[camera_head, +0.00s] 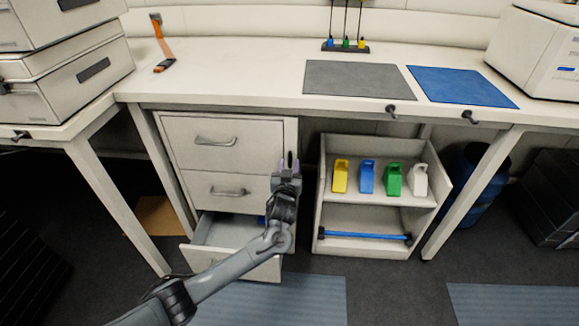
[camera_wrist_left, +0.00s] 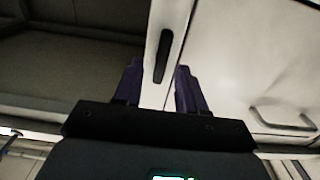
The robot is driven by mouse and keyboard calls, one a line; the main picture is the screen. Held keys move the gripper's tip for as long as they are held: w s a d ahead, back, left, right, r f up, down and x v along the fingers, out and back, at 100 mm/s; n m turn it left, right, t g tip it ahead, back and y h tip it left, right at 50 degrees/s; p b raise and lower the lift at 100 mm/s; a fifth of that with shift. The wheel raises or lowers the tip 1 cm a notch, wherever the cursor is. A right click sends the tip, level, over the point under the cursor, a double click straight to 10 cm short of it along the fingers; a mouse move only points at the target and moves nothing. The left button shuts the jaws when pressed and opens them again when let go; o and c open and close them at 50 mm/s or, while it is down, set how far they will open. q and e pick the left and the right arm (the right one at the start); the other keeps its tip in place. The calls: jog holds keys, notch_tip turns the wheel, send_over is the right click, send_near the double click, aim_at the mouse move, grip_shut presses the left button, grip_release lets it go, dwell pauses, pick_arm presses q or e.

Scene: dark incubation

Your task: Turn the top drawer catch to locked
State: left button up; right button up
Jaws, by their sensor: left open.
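The top drawer (camera_head: 190,130) is closed in the cabinet under the bench; its front also shows in the left wrist view (camera_wrist_left: 240,50). The catch (camera_wrist_left: 163,57) is a dark, narrow bar on the pale cabinet post beside that drawer. It lies nearly along the post, slightly tilted in the left wrist view. My left gripper (camera_head: 288,165) is at the post, right of the drawers. It is open, with its purple fingers (camera_wrist_left: 158,75) on either side of the catch's near end; contact cannot be told. The catch is hard to make out in the head view. My right gripper is out of view.
The bottom drawer (camera_head: 245,268) is pulled open beneath my left arm. The middle drawer (camera_head: 195,188) is closed. An open shelf unit (camera_head: 325,215) with several coloured bottles stands right of the gripper. The bench top (camera_head: 240,70) overhangs above.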

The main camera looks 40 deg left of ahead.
pick_arm(q)
jog(key=shift+w+a, duration=0.45)
jog(key=shift+w, duration=0.15)
grip_shut()
